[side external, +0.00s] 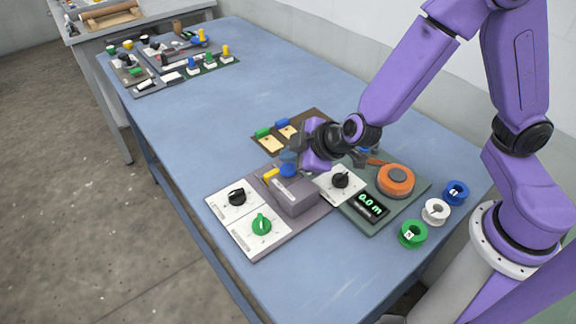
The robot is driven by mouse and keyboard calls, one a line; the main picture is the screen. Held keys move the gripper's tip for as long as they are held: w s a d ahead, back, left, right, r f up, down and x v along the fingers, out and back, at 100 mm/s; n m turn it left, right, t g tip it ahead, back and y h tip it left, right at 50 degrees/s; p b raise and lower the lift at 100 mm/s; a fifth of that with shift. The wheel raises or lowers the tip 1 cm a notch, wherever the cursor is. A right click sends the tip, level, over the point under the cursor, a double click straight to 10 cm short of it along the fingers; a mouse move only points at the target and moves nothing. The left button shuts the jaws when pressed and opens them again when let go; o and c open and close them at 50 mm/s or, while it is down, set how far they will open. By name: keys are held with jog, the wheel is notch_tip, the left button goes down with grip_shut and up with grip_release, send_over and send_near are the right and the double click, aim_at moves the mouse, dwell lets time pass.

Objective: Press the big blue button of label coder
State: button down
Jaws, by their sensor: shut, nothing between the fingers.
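The big blue button (288,170) is a rounded dome behind the grey box (295,198) of a mauve-based panel (252,184), apparently the label coder. A small yellow part (271,174) sits just left of the button. My gripper (290,157) is shut and empty, with its dark fingertips right at or just above the button. From this angle I cannot tell whether they touch it. My purple hand hides part of the area behind the button.
White plates carry black knobs (237,197) and a green knob (261,224). To the right are a green panel with a display (371,206), an orange disc (396,180) and several spools (435,211). A brown board (265,147) lies behind. The table's middle is clear.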

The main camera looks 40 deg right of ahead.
aim_at(291, 170)
jog(key=shift+f, duration=0.25)
dwell(0.6)
jog(key=shift+f, duration=0.2)
jog(key=shift+f, duration=0.8)
dwell(1.1)
jog(key=shift+r, duration=1.25)
jog(key=shift+r, duration=2.45)
